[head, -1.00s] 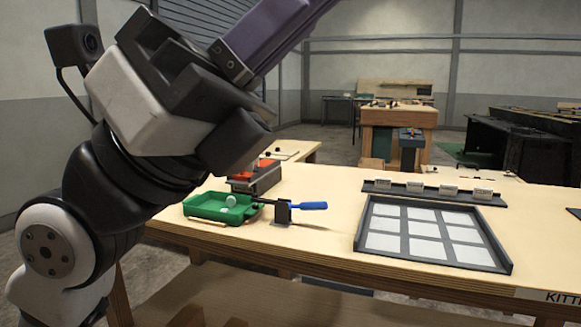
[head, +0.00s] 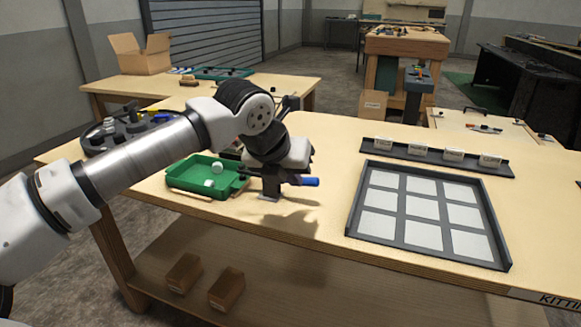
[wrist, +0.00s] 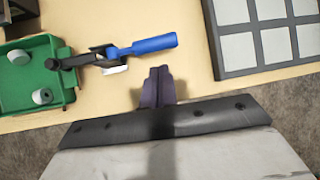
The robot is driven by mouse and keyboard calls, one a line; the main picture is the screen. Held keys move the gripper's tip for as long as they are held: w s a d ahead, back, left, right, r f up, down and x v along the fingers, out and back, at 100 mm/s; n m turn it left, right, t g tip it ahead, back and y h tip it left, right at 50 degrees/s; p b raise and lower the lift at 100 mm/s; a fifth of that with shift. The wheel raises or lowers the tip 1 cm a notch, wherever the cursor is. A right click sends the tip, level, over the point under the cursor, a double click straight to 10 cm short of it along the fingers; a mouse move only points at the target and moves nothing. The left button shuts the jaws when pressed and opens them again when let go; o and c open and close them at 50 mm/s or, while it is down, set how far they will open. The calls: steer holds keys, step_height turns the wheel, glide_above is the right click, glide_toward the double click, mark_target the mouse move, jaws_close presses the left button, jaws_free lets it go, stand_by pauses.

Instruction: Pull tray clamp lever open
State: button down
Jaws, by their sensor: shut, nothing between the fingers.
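The clamp lever's blue handle (head: 311,182) sticks out to the right of its dark clamp stand (head: 270,183) on the bench. In the wrist view the blue handle (wrist: 154,45) is in full sight, and the dark clamp arm (wrist: 68,62) reaches left over the rim of the green tray (wrist: 66,92). The green tray (head: 178,184) holds two small whitish pieces. My gripper (wrist: 158,74) is shut and empty, its purple fingers just below the handle in the wrist picture, with a gap in the picture.
A dark tray with white squares (head: 353,229) lies to the right, with a labelled rack (head: 436,162) behind it. A dark round holder (head: 107,145) stands at the left behind my arm. Bare bench top lies between the lever and the squared tray.

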mark_target(305, 183)
steer(key=x, duration=0.5)
steer(key=shift+w+d+f, duration=0.15)
steer(key=shift+w+f, duration=0.05)
steer(key=shift+f, duration=0.1)
steer(key=shift+r+h, duration=0.4)
steer(key=shift+h, duration=0.2)
steer(key=shift+w+a+r+n+g+h, duration=0.1)
steer(key=shift+a+r+n+g+h, duration=0.1)
steer(key=shift+r+n+h, duration=0.25)
steer(key=shift+w+a+r+n+g+h, duration=0.1)
steer(key=shift+a+r+n+g+h, duration=0.15)
steer(key=shift+h, duration=0.4)
steer(key=r+h, duration=0.1)
steer(key=a+n+h, duration=0.1)
steer(key=h, duration=0.1)
steer(key=shift+w+a+r+g, duration=0.15)
steer(key=shift+r+g, duration=0.1)
steer(key=shift+r, duration=0.15)
steer(key=shift+w+a+r+n+h+b, duration=0.25)
steer(key=shift+a+n+h, duration=0.25)
steer(key=shift+h, duration=0.45)
steer(key=shift+w+a+r+n+h+b, duration=0.15)
steer(key=shift+a+r+n+h, duration=0.3)
steer(key=shift+h, duration=0.55)
steer(key=shift+w+a+r+n+h+b, duration=0.1)
steer(key=shift+a+r+n+h+b, duration=0.1)
steer(key=shift+a+n+h, duration=0.55)
steer(key=shift+d+m+h, duration=0.1)
steer(key=shift+m+h, duration=0.2)
